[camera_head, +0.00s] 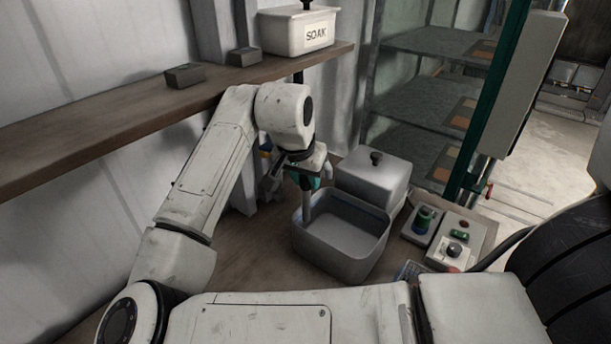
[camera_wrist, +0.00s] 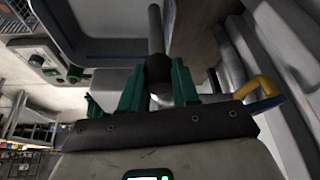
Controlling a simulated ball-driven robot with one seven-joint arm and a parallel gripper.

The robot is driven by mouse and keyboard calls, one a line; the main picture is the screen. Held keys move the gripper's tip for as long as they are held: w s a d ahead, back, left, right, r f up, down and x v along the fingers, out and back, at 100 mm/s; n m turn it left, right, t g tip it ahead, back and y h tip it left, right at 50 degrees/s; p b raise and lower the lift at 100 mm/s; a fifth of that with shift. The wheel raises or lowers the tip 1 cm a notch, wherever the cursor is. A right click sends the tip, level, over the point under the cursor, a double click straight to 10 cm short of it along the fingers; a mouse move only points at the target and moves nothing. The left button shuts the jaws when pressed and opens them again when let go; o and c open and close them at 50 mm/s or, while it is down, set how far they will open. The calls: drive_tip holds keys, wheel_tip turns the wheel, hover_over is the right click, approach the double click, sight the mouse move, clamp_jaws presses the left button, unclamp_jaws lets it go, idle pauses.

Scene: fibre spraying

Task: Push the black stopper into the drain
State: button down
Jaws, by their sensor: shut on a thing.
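My gripper (camera_head: 306,180) is at the left side of an open grey basin (camera_head: 345,262). In the wrist view its green fingers (camera_wrist: 158,80) are shut on a dark upright rod (camera_wrist: 156,30) with a thicker black part between the fingers. In the head view the grey rod (camera_head: 307,206) reaches down from the gripper into the basin's left corner. I cannot tell whether the rod's lower end touches the floor of the basin. I cannot make out the black stopper or the drain as separate things; the basin's near wall and the gripper hide part of the inside.
A lidded grey box (camera_head: 372,180) with a black knob stands behind the basin. Control boxes (camera_head: 455,240) with knobs and buttons are at its right. A wooden shelf (camera_head: 130,122) with a white SOAK tub (camera_head: 290,36) runs above. A rack (camera_head: 425,95) stands behind.

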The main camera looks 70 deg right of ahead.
sight(305, 203)
drive_tip(key=shift+f+b, duration=1.85)
drive_tip(key=shift+f, duration=1.05)
drive_tip(key=shift+f+b, duration=0.45)
drive_tip(key=shift+f, duration=1)
drive_tip(key=c, duration=0.8)
unclamp_jaws()
drive_tip(key=shift+o, duration=0.2)
drive_tip(key=v, duration=1)
drive_tip(key=shift+a+r, duration=0.25)
drive_tip(key=shift+r, duration=0.1)
drive_tip(key=shift+s, duration=0.2)
